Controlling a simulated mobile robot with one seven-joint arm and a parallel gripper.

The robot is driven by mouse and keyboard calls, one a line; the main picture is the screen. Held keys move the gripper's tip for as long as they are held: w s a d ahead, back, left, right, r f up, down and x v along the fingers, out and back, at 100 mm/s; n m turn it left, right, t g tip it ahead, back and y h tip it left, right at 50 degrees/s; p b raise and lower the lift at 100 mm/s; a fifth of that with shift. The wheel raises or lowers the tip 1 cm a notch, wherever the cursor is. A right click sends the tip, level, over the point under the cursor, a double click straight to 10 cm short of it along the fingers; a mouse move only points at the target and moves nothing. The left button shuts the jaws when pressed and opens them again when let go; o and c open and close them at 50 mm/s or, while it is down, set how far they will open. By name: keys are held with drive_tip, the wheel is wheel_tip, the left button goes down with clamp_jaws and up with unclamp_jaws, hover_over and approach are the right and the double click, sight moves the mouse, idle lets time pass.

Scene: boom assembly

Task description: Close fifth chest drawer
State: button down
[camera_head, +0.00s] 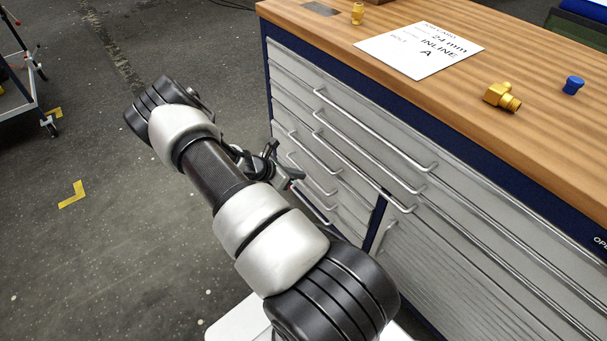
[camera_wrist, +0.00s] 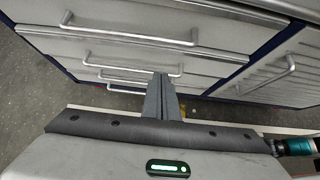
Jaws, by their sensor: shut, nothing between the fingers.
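The chest (camera_head: 268,75) has a dark blue frame and pale drawer fronts with bar handles, below a wooden top. In the head view a left column of smaller drawers (camera_head: 345,207) sits under the wide ones, partly hidden by my arm. My gripper (camera_head: 297,176) is in front of this column, near its handles. In the wrist view my gripper (camera_wrist: 163,80) is shut and empty, its fingertips overlapping a drawer handle (camera_wrist: 133,71). Contact cannot be told. I cannot clearly tell which drawer is the fifth or how far it stands out.
On the wooden top (camera_head: 400,90) lie a white printed card (camera_head: 420,48), a brass fitting (camera_head: 503,96), a small brass piece (camera_head: 357,13) and a blue cap (camera_head: 572,85). A wheeled cart (camera_head: 20,75) stands at the far left.

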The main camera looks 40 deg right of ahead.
drive_tip(key=b, duration=0.2)
approach(326, 174)
wheel_tip(326, 174, down, 3)
drive_tip(key=d, duration=0.3)
drive_tip(key=shift+s+d+r, duration=0.1)
drive_tip(key=shift+s+r, duration=0.05)
drive_tip(key=shift+s, duration=0.05)
drive_tip(key=shift+d, duration=0.45)
